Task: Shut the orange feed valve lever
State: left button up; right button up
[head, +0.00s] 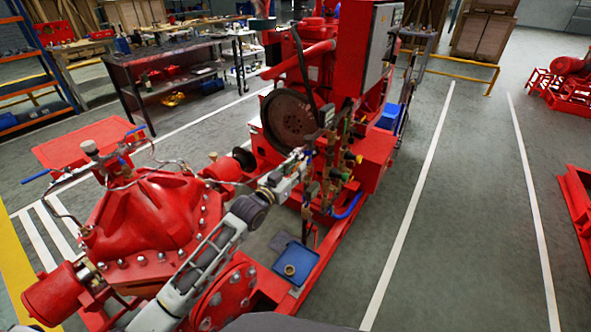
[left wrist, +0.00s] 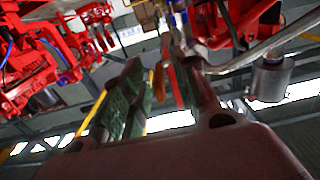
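My left gripper (head: 299,160) reaches in from the lower left to the cluster of brass valves (head: 333,165) on the red pumpset. In the left wrist view its two fingers (left wrist: 155,65) stand apart, with green pads on the inner faces. A narrow orange-red strip (left wrist: 172,78) shows between them, closer to the right finger. It looks like the orange feed valve lever, but blur hides its shape and I cannot tell whether a finger touches it. In the head view the small coloured handles are too crowded to single out the orange one. My right gripper is not in view.
A rusty brown flywheel (head: 289,116) and a grey cabinet (head: 381,48) stand behind the valves. The red pump casing (head: 150,215) lies beneath my left arm. A blue tray (head: 297,262) sits on the base below.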

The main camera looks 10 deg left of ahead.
pick_arm(q)
jog(key=shift+w, duration=0.1)
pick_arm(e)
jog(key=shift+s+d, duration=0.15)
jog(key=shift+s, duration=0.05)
pick_arm(q)
grip_shut()
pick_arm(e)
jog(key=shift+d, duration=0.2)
pick_arm(q)
jog(key=shift+r, duration=0.1)
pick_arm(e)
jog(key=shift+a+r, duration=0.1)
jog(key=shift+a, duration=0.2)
